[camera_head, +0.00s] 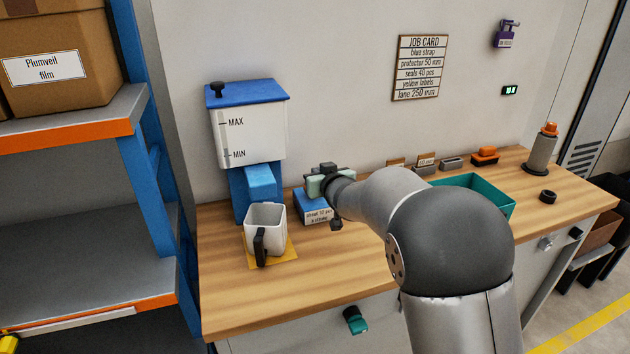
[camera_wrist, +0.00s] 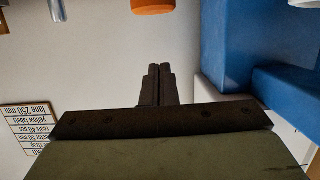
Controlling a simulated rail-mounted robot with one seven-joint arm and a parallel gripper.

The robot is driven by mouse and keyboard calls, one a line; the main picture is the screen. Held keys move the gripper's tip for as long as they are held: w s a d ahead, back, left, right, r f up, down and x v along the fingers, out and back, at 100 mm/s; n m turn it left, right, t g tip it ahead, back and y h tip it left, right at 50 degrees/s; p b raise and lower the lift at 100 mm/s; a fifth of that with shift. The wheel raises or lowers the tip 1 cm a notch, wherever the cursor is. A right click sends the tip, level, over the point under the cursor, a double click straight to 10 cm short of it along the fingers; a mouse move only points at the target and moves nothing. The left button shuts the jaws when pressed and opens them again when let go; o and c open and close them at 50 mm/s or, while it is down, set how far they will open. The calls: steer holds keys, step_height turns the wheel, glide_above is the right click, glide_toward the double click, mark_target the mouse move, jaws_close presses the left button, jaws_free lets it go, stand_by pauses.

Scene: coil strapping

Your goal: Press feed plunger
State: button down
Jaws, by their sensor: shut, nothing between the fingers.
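A dispenser (camera_head: 249,135) with a white hopper, MAX and MIN marks and a blue lid stands at the back left of the bench. A lighter blue block (camera_head: 262,183), which looks like the feed plunger, juts from its lower front. A white cup (camera_head: 265,222) with a black handle stands below the block. My gripper (camera_head: 316,184) is to the right of the block, apart from it. In the wrist view the fingertips (camera_wrist: 160,68) are together and empty, and blue parts of the dispenser (camera_wrist: 228,45) show at the right. My arm partly hides the bench.
The cup stands on a yellow mat (camera_head: 286,254). A small blue labelled box (camera_head: 317,212) stands just below my gripper. A teal tray (camera_head: 490,188) lies behind my arm. A job card (camera_head: 418,68) hangs on the wall. The bench front left is clear.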

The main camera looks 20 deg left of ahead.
steer(key=x, duration=0.3)
steer(key=shift+w+a+f+p, duration=0.15)
steer(key=shift+a+f+p, duration=0.05)
steer(key=shift+p, duration=0.1)
step_height(320, 180, down, 3)
steer(key=shift+d+r, duration=0.15)
steer(key=shift+r, duration=0.05)
steer(key=shift+f, duration=0.55)
